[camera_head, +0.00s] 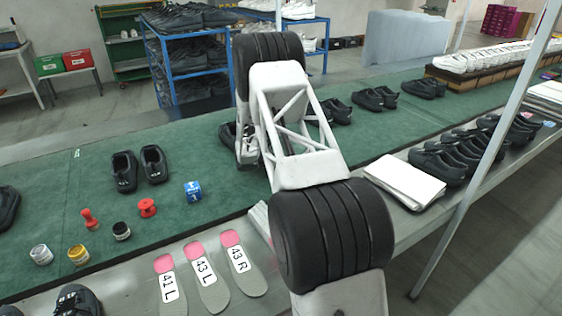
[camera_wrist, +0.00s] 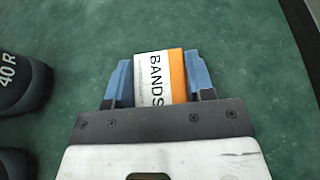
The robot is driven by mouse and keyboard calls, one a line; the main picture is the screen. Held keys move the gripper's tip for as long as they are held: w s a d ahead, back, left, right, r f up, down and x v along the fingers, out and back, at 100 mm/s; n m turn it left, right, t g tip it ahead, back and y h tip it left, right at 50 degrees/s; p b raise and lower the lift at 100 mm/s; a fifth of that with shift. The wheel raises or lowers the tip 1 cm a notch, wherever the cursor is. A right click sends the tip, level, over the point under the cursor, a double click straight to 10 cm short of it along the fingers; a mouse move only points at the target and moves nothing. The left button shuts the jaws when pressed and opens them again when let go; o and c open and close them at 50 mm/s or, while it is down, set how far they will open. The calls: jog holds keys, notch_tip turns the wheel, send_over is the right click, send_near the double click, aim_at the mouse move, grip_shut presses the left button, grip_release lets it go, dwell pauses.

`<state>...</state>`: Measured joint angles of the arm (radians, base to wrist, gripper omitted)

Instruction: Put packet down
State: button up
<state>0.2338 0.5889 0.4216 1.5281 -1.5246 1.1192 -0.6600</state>
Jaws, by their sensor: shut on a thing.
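A packet (camera_wrist: 153,78), white with an orange side and the printed letters "BANDS", sits between the two blue fingers of my gripper (camera_wrist: 158,62) in the wrist view. My gripper is shut on it, with a finger against each side. Green mat surface lies beyond the packet. The gap between packet and mat cannot be told. In the head view my arm hides the packet and most of my gripper.
A black shoe marked "40 R" (camera_wrist: 20,80) lies left of my gripper on the green mat (camera_wrist: 255,70). Insoles (camera_head: 206,280) lie in front.

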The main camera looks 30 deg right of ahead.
jog(key=shift+f, duration=0.1)
jog(key=o, duration=1)
jog(key=shift+c, duration=0.2)
jog(key=v, duration=1.2)
jog(key=shift+a, duration=0.1)
